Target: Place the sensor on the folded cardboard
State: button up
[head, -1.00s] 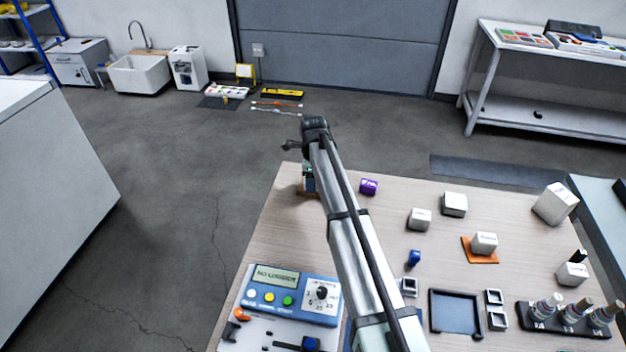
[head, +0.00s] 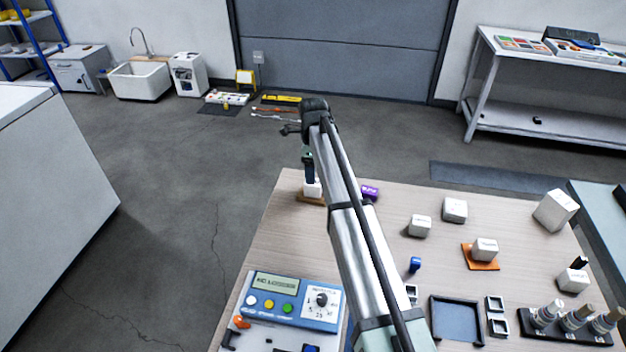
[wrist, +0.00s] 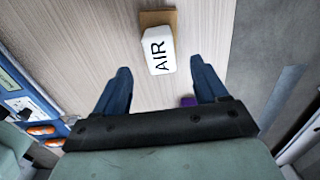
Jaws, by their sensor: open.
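A white block marked "AIR" (wrist: 158,55), which looks like the sensor, sits on a flat brown piece of cardboard (wrist: 157,17). In the head view the white block (head: 313,189) stands on the brown cardboard (head: 309,200) at the table's far left corner. My gripper (wrist: 160,66) is open, its blue fingers apart with the block showing between and beyond their tips. In the head view my gripper (head: 309,168) is just above the block and partly hidden by my arm.
A purple block (head: 370,192) stands just right of the cardboard, partly behind my arm. White blocks (head: 419,226) (head: 455,210) stand further right, and another (head: 485,249) sits on an orange pad (head: 467,259). A blue meter (head: 292,300) and dark tray (head: 456,320) are nearer.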

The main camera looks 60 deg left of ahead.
notch_tip(320, 180, up, 4)
jog(key=shift+r, duration=0.2)
